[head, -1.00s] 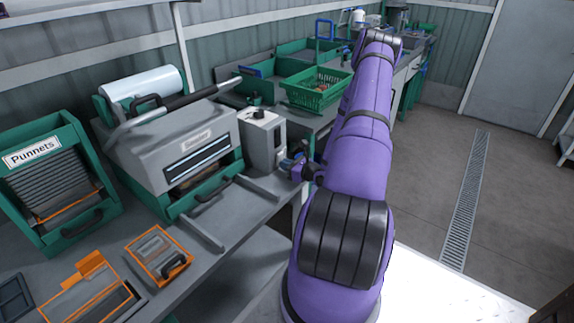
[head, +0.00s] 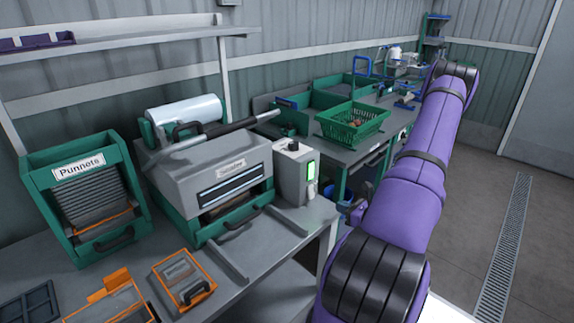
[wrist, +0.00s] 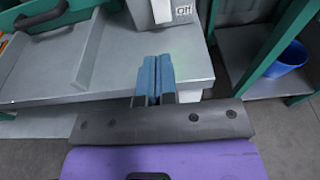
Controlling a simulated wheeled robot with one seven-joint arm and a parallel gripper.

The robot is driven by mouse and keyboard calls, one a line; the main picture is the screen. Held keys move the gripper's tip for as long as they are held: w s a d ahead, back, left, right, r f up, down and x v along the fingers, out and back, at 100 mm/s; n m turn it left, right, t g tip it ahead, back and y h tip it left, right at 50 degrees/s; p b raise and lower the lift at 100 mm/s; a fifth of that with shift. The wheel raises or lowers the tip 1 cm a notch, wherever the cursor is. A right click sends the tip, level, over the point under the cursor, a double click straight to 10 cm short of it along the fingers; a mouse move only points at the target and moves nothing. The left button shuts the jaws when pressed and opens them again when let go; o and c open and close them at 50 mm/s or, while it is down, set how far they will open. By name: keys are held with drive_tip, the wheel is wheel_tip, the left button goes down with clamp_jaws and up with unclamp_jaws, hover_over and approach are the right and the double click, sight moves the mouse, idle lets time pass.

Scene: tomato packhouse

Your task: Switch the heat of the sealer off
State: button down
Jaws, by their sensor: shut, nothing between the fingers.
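The sealer (head: 180,182) is a grey machine with a labelled hood and a green base on the bench. Its pale control box (head: 290,178) stands at its right end, with a dark knob (head: 293,146) on top and a bright green lit panel (head: 311,170) on the front. The panel is out of the wrist view.
A punnet rack (head: 35,178) stands left of the sealer. Orange-edged trays (head: 180,278) lie in front of it on the bench. A green basket (head: 340,133) stands on a further bench. A blue bucket (wrist: 287,60) is below, to the right. The floor at right is open.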

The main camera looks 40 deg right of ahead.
drive_tip(key=w+a+r+n+g+y, duration=0.3)
drive_tip(key=a+r+n, duration=0.5)
drive_tip(key=r, duration=0.3)
drive_tip(key=w+a+r+n+g+y, duration=0.4)
drive_tip(key=a+r+n+g+y, duration=0.2)
drive_tip(key=a+r+n, duration=0.3)
drive_tip(key=shift+w+a+r+y, duration=0.2)
drive_tip(key=shift+a+r+y, duration=0.5)
drive_tip(key=shift+a+r, duration=0.5)
drive_tip(key=s+d+f+m+t+h, duration=0.4)
drive_tip(key=d+f+m, duration=0.4)
drive_tip(key=d+f, duration=0.2)
drive_tip(key=s+d+f+m+t+h, duration=0.5)
drive_tip(key=d+f+m, duration=0.4)
drive_tip(key=f, duration=0.3)
drive_tip(key=shift+s+d+h, duration=0.4)
drive_tip(key=shift+s+h, duration=0.1)
drive_tip(key=shift+h, duration=0.2)
